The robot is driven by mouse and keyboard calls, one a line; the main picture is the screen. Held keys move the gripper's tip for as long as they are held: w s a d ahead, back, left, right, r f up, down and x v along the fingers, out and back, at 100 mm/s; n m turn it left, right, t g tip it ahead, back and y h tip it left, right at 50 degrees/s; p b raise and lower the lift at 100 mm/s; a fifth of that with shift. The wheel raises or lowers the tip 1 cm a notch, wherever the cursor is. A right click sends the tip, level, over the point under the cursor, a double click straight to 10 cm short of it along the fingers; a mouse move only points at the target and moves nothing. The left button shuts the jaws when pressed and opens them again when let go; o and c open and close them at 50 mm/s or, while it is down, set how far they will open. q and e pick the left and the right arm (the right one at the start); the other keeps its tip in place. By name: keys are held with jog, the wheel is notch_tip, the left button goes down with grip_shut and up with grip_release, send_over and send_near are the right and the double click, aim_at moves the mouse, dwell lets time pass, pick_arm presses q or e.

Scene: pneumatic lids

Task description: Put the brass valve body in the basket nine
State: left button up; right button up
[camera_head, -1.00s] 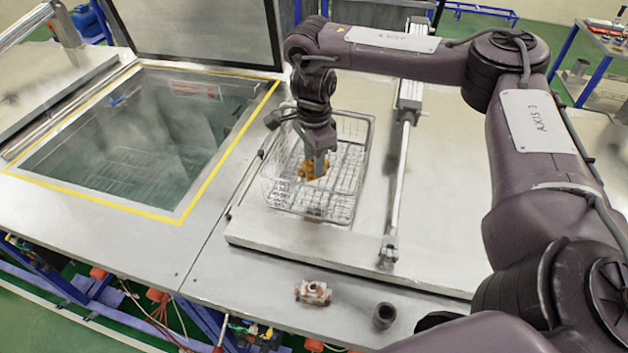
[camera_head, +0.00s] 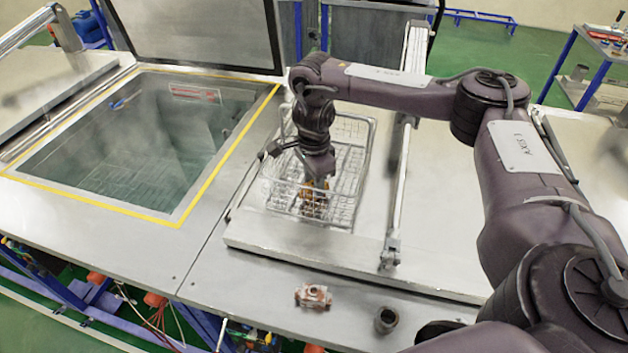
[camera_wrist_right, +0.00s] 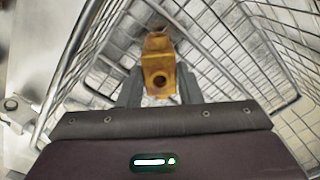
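The brass valve body (camera_head: 313,203) is orange-gold and sits low inside the wire basket (camera_head: 356,176), near its front end. It also shows in the right wrist view (camera_wrist_right: 159,72), with a dark round bore facing the camera. My right gripper (camera_head: 318,184) reaches down into the basket from above. Its two fingers (camera_wrist_right: 160,88) lie close against both sides of the valve body, and it looks shut on it. Whether the body touches the basket floor is hard to tell. My left gripper is out of view.
A reddish metal fitting (camera_head: 313,296) and a dark ring-shaped part (camera_head: 386,319) lie on the front bench edge. A yellow-edged tank (camera_head: 130,150) with liquid and a raised lid (camera_head: 195,30) stands left. A metal rod (camera_head: 400,190) runs along the basket's right.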

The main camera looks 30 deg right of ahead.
jog(key=o, duration=0.4)
jog(key=shift+r, duration=0.65)
notch_tip(320, 180, up, 11)
jog(key=p, duration=0.2)
